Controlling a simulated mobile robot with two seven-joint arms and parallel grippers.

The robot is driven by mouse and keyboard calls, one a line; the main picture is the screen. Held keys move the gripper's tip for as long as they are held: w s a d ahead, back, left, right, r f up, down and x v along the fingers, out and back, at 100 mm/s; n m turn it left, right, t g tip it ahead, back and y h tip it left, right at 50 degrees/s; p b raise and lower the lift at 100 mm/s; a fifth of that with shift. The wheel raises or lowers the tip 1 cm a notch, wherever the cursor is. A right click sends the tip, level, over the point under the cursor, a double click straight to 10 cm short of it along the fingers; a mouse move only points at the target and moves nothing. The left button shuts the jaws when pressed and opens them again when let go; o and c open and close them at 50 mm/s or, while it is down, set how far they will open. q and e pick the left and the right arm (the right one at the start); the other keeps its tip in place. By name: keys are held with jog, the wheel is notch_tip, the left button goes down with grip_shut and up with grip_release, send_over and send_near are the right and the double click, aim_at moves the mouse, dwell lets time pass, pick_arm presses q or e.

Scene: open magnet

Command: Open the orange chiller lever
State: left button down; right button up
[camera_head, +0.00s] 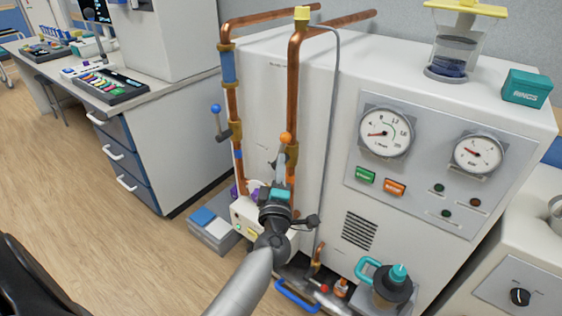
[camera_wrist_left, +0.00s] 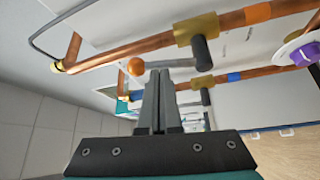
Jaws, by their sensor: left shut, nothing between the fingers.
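The orange chiller lever shows in the head view as an orange ball (camera_head: 285,138) in front of a brass valve (camera_head: 291,154) on the right copper pipe. In the left wrist view the orange ball (camera_wrist_left: 136,66) sits at the end of a grey rod, which runs to the right to a dark hub (camera_wrist_left: 202,54) by the brass valve (camera_wrist_left: 196,31). My left gripper (camera_head: 282,158) is shut and empty, just below the ball in the head view. In the left wrist view its fingertips (camera_wrist_left: 158,72) lie close to the rod, right of the ball; I cannot tell if they touch. My right gripper is out of view.
A blue-ball lever (camera_head: 215,108) stands on the left copper pipe (camera_head: 232,105). The white cabinet (camera_head: 340,170) with two gauges is close to the right. A teal-handled jug (camera_head: 392,280) and a blue handle (camera_head: 297,296) are low down. Open floor (camera_head: 100,230) lies left.

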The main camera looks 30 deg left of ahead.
pick_arm(q)
jog(key=shift+x, duration=1)
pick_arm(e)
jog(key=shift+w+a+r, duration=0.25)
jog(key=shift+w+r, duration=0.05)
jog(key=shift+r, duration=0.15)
pick_arm(q)
jog(key=shift+a+r+p, duration=0.15)
jog(key=shift+p, duration=0.3)
jog(key=n+p, duration=0.1)
jog(key=p, duration=0.1)
jog(key=a+n+g+p, duration=0.1)
jog(key=p, duration=0.2)
jog(key=shift+a+r, duration=0.25)
jog(key=shift+a, duration=0.05)
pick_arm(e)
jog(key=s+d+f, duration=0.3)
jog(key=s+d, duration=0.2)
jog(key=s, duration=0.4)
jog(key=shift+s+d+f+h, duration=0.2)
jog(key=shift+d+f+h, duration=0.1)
